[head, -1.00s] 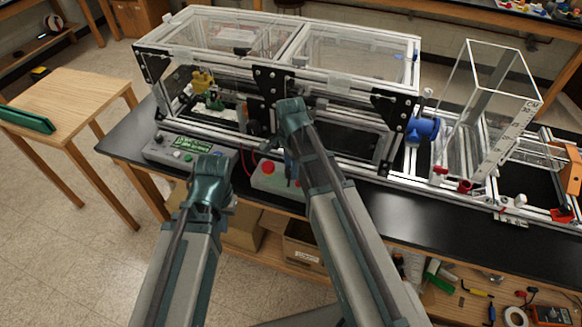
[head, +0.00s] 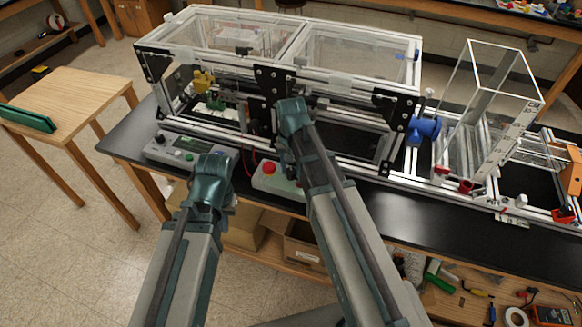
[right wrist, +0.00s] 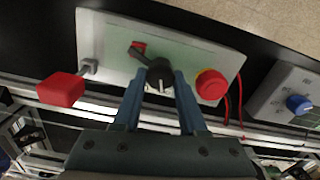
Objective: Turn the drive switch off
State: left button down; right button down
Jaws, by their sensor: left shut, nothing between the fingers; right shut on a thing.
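The drive switch appears to be the black rotary knob (right wrist: 159,75) with a white mark, on a pale control box (right wrist: 118,35). My right gripper (right wrist: 158,88) is shut on this knob, one finger on each side. A dark bar runs from the knob to a small red patch (right wrist: 138,48). In the head view the box (head: 268,180) is partly behind my right gripper (head: 291,165), and the knob is hidden. My left gripper (head: 212,185) hangs in front of the bench edge, shut and empty, its fingertips mostly hidden.
The box also carries a red mushroom button (right wrist: 211,84) and a red-handled lever (right wrist: 62,90). A grey control unit (head: 170,148) with a display and blue knob (right wrist: 299,104) stands beside it. The clear-panelled extrusion frame (head: 340,140) rises just behind.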

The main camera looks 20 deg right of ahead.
aim_at(292, 170)
jog(key=shift+d+n, duration=0.1)
jog(key=shift+n, duration=1.9)
jog(key=shift+c, duration=2.3)
grip_release()
jog(key=shift+r, duration=0.1)
notch_tip(292, 170, up, 14)
jog(key=p, duration=1.4)
jog(key=shift+f, duration=0.2)
